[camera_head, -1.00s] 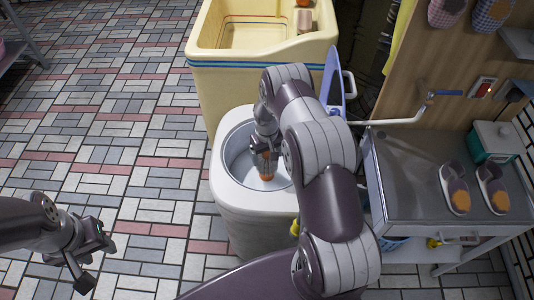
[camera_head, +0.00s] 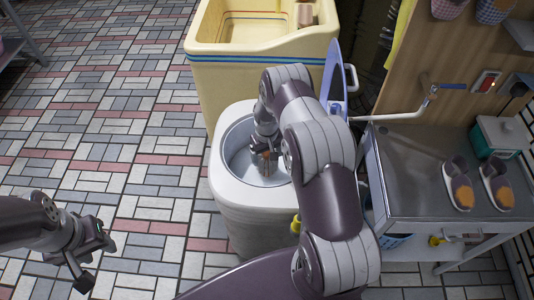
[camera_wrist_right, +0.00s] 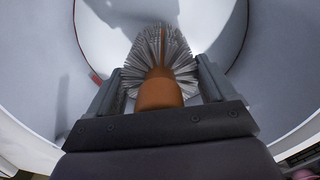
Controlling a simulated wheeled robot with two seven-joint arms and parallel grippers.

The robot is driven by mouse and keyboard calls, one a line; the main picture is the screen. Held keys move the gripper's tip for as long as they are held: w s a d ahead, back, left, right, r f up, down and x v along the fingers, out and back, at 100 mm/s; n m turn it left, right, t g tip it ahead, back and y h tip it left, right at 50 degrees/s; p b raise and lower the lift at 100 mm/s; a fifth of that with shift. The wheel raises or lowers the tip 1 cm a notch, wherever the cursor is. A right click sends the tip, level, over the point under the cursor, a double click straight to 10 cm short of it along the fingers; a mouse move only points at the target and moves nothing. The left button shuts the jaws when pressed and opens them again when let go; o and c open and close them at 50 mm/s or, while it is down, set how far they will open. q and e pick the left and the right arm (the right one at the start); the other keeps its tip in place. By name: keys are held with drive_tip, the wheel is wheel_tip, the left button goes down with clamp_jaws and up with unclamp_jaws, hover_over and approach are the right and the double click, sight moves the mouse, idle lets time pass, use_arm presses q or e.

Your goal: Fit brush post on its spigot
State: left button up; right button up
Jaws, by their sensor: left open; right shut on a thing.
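The brush post, an orange core ringed with pale bristles, shows in the right wrist view (camera_wrist_right: 160,92) between my right gripper's fingers (camera_wrist_right: 155,85). My right gripper (camera_head: 265,152) is shut on it inside the round drum of the white washing machine (camera_head: 250,207). In the head view only a small orange-brown part shows at the fingers. The spigot is not visible; I cannot tell whether the post touches it. My left gripper (camera_head: 94,262) is open and empty above the tiled floor, well left of the machine.
A cream tub (camera_head: 263,62) stands behind the machine. A blue lid (camera_head: 334,85) stands upright at the drum's right rear. A grey metal counter (camera_head: 415,190) with slippers (camera_head: 460,186), a tap (camera_head: 432,92) and a teal-and-white box (camera_head: 500,136) is at the right.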

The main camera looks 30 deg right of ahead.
drive_tip(key=shift+f+b, duration=1.15)
drive_tip(key=shift+f, duration=0.4)
drive_tip(key=o, duration=0.9)
drive_tip(key=shift+r, duration=0.15)
wheel_tip(320, 180, up, 12)
drive_tip(key=shift+a+r+p, duration=0.1)
drive_tip(key=shift+r+p, duration=0.15)
drive_tip(key=shift+p, duration=0.45)
